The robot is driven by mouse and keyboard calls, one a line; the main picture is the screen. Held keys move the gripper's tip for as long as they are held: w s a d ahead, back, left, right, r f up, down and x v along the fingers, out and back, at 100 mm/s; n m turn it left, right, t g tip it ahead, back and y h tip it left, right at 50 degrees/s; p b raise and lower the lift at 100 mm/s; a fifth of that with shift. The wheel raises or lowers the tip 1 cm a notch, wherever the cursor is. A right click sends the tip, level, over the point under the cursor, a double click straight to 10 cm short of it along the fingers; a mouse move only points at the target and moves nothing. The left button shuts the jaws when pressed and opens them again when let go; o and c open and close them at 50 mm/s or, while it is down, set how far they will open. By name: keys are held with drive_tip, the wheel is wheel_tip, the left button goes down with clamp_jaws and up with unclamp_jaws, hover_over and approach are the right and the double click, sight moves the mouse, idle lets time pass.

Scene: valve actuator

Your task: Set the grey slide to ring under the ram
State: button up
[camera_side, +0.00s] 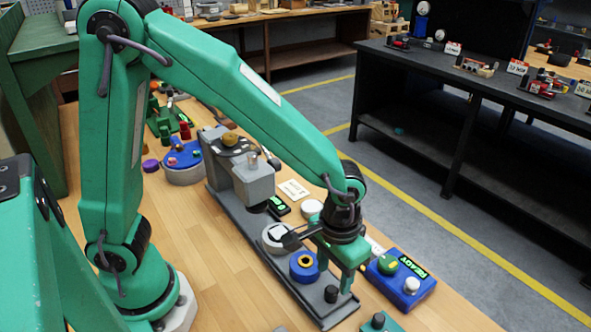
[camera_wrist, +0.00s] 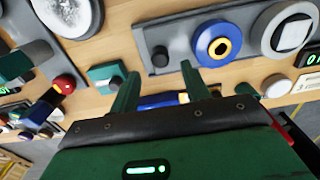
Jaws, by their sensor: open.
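My gripper (camera_side: 341,282) is open, above and close to the knob. In the wrist view, the knob (camera_wrist: 160,58) shows just beyond and between my fingertips (camera_wrist: 158,82), and the ring disc (camera_wrist: 220,43) is right of it.
A blue box (camera_side: 400,280) with a READY display, green knob and white knob stands right of the slide. A small teal block with a dark knob (camera_side: 378,320) lies nearer. A round blue-topped fixture (camera_side: 182,158) is at the far left. Bare bench lies left of the slide.

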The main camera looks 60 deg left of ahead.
sight(332, 289)
drive_tip(key=shift+f, duration=2.9)
drive_tip(key=shift+c, duration=0.2)
clamp_jaws()
